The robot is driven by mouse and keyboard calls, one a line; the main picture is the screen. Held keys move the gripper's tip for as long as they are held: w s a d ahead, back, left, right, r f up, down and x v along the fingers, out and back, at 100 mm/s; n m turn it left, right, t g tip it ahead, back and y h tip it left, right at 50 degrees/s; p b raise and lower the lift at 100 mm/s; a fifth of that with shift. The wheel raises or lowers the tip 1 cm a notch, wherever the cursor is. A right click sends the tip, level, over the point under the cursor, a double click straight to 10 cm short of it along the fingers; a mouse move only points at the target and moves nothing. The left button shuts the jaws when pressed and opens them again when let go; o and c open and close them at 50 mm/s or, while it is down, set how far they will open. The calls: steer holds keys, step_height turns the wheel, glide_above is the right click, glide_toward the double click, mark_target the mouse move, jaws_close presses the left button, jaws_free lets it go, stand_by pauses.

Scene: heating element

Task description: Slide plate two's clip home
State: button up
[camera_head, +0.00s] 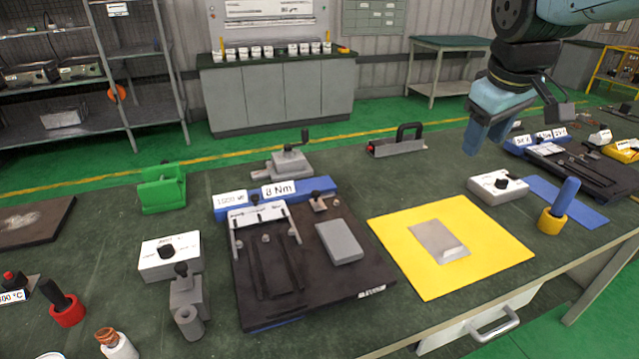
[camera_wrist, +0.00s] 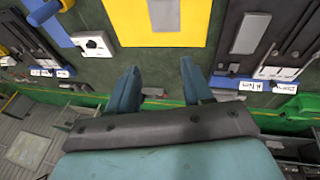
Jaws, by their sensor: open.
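A dark heater plate (camera_head: 325,283) lies in the middle of the bench, with a blue strip and labels reading "1500 W" and "8 Nm" behind it. It carries a white bar with a dark knob (camera_head: 262,217), dark rods, a grey block (camera_head: 339,242) and a small brown clip-like part (camera_head: 319,201). A second, similar plate (camera_head: 590,172) lies at the right. I cannot tell which is plate two, or whether a clip is home. My gripper (camera_head: 487,140) hangs open and empty above the back right of the bench. Its parted fingers show in the wrist view (camera_wrist: 158,78).
A yellow mat (camera_head: 400,225) with a metal sheet lies between the plates. White knob boxes (camera_head: 170,258) (camera_head: 498,186), a green block (camera_head: 162,188), a grey clamp (camera_head: 188,305), a black-handled tool (camera_head: 397,146) and a blue-and-yellow peg (camera_head: 560,205) stand around. Bare bench shows behind the mat.

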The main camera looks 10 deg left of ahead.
steer(key=w+a+f+n+g, duration=0.1)
steer(key=w+a+n, duration=0.45)
steer(key=a, duration=0.25)
steer(key=n+g, duration=0.3)
steer(key=n, duration=0.9)
glide_above(316, 192)
step_height(316, 192, down, 12)
steer(key=shift+y, duration=0.3)
step_height(316, 192, down, 13)
steer(key=shift+f, duration=0.1)
steer(key=shift+c, duration=0.2)
jaws_close()
